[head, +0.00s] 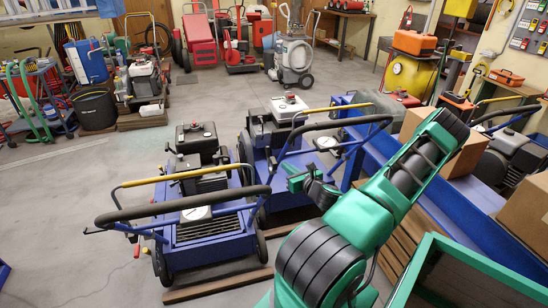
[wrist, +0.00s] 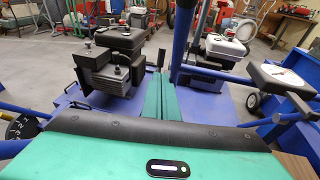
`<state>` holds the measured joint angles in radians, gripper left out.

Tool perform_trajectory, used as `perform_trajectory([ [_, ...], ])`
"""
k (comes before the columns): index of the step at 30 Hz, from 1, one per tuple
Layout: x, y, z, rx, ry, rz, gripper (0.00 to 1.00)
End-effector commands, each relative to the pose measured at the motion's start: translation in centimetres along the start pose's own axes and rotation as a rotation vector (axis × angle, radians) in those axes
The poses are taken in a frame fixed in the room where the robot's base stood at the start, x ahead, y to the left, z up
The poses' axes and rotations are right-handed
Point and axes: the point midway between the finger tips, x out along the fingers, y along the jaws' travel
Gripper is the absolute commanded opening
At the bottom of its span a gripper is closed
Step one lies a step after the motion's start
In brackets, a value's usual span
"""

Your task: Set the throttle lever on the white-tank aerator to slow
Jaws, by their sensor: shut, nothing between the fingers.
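The white-tank aerator (head: 304,190) is the right one of two blue machines in the head view. Its white tank (head: 289,105) sits on a dark engine and also shows in the wrist view (wrist: 226,46), right of a blue upright tube. I cannot make out its throttle lever or the lever's setting. My gripper (head: 291,174) is in front of this machine, near its blue handle frame. In the wrist view my gripper's green fingers (wrist: 157,92) are together and empty, pointing between the dark-tank engine and the white tank.
A dark-tank aerator (head: 205,240) stands to the left; its engine (wrist: 110,65) shows in the wrist view. Blue handle tubes (wrist: 182,40) rise close to my fingers. A white round dial (head: 327,142) is on the right. Cardboard boxes (head: 455,150) stand further right. Open floor lies left.

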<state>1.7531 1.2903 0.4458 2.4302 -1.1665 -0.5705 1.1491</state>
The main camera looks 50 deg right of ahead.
Motion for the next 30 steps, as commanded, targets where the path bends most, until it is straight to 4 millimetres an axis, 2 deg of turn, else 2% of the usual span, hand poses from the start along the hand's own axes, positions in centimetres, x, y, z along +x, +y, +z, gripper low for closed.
perform_trajectory([
  [5, 1.8, 0.0, 0.1, 0.002, -0.004, -0.001, 0.00],
  [21, 11.3, 0.1, 0.1, -0.001, -0.003, 0.001, 0.00],
  [25, 12.8, 0.1, 0.1, 0.000, -0.002, 0.000, 0.00],
  [30, 13.7, 0.0, 0.1, 0.001, -0.001, -0.001, 0.00],
])
